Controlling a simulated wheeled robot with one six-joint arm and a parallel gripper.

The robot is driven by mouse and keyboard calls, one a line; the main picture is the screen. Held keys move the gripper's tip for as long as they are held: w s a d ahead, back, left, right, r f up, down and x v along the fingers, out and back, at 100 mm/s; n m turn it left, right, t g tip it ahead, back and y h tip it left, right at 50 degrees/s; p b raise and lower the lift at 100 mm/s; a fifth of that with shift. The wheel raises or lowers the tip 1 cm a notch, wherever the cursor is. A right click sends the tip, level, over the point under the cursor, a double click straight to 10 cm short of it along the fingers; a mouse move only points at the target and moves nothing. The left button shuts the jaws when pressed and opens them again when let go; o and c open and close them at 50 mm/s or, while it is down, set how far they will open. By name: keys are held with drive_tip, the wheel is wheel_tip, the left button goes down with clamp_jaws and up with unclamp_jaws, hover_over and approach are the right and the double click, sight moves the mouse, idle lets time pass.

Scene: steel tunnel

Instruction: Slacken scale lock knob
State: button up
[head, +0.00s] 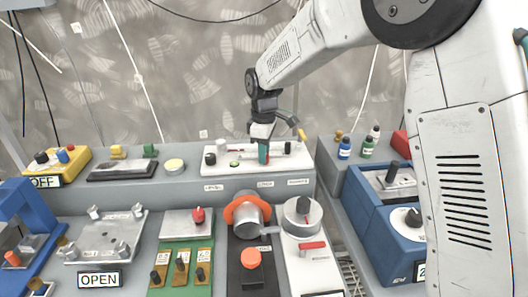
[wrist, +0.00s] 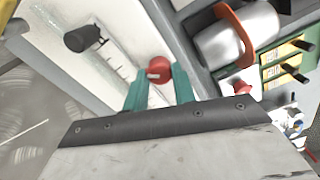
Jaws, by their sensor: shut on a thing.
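A red round knob (wrist: 158,70) sits on a pale panel in the wrist view, between the teal fingertips of my gripper (wrist: 158,88). My gripper is shut on it. In the head view my gripper (head: 263,154) points down onto the white panel (head: 222,168) on the back ledge, and its fingers hide the red knob there. A black knob (wrist: 82,38) stands beside the held knob, at the upper left in the wrist view. Whether the red knob is tight or loose cannot be seen.
The white panel also carries a black knob (head: 210,158) left of my gripper and another (head: 287,147) to its right. A yellow-tipped lever (head: 301,134) rises behind. In front stand an orange-collared cylinder (head: 247,213) and a grey dial (head: 303,214).

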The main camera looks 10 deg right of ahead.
drive_tip(key=shift+n, duration=1.1)
drive_tip(key=o, duration=1)
wheel_tip(320, 180, up, 8)
drive_tip(key=shift+d+f, duration=0.1)
